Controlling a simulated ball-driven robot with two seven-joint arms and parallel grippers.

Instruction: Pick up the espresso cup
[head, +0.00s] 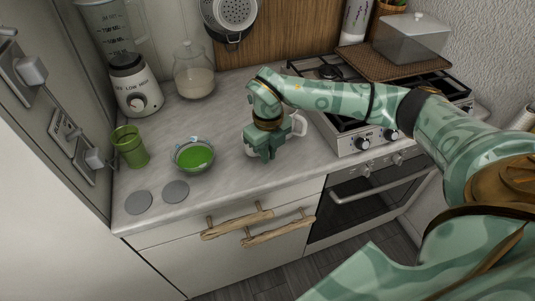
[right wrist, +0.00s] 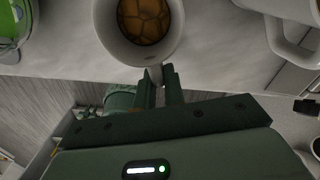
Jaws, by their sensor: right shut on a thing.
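The espresso cup (right wrist: 178,38) is white with a brown, patterned inside, at the top of the right wrist view. My right gripper (right wrist: 158,82) is shut on its small handle, with the fingers on either side of it. In the head view my right gripper (head: 266,155) points down over the counter and hides most of the cup. I cannot tell whether the cup touches the counter. My left gripper is not in view.
A white mug (head: 299,123) stands close right of the gripper. A bowl with green contents (head: 194,155), a green cup (head: 130,147), a blender (head: 135,88) and a glass jar (head: 194,75) stand left. The stove (head: 345,143) is right. The front counter is mostly clear.

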